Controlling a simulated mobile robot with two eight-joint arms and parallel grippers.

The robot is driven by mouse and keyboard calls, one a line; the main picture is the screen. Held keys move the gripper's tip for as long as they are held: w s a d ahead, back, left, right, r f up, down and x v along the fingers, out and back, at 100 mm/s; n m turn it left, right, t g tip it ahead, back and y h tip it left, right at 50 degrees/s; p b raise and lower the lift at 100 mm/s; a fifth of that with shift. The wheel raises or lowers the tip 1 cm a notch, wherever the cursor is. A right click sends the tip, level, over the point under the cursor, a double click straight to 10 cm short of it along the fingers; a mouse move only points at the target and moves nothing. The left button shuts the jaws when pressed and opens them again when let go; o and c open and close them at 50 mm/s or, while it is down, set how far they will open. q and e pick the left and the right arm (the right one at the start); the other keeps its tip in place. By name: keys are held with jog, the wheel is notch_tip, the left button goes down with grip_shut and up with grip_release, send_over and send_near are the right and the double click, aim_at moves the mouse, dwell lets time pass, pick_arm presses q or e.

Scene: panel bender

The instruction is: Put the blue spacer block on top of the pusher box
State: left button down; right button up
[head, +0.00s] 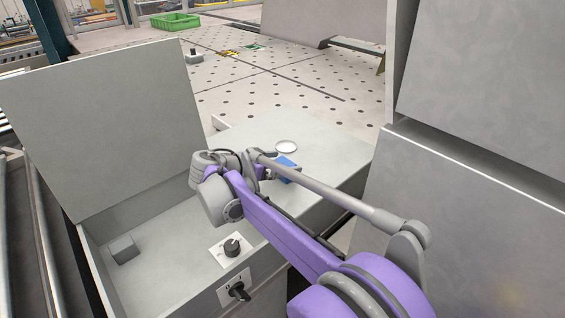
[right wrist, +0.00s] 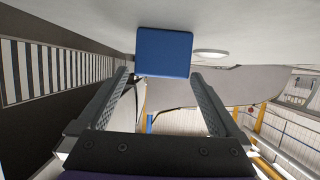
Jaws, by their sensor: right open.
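The blue spacer block (head: 288,168) is on the flat top of a grey box (head: 325,135), which looks like the pusher box. It is partly hidden behind my right arm. In the right wrist view the blue block (right wrist: 165,50) is large, just beyond and between the fingertips, with the pale top surface around it. My right gripper (right wrist: 163,80) is open, its two fingers apart with nothing clamped. In the head view the right gripper (head: 268,167) is beside the block, its fingers mostly hidden by the wrist. My left gripper is not in view.
A white disc (head: 286,147) lies on the box top just behind the block. An open grey compartment with a raised panel (head: 110,120) and black knobs (head: 232,246) is at left. Tall grey panels (head: 470,190) stand close on the right. A perforated floor (head: 270,85) lies beyond.

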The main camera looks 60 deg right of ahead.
jog(key=v, duration=1.1)
jog(key=shift+a, duration=0.25)
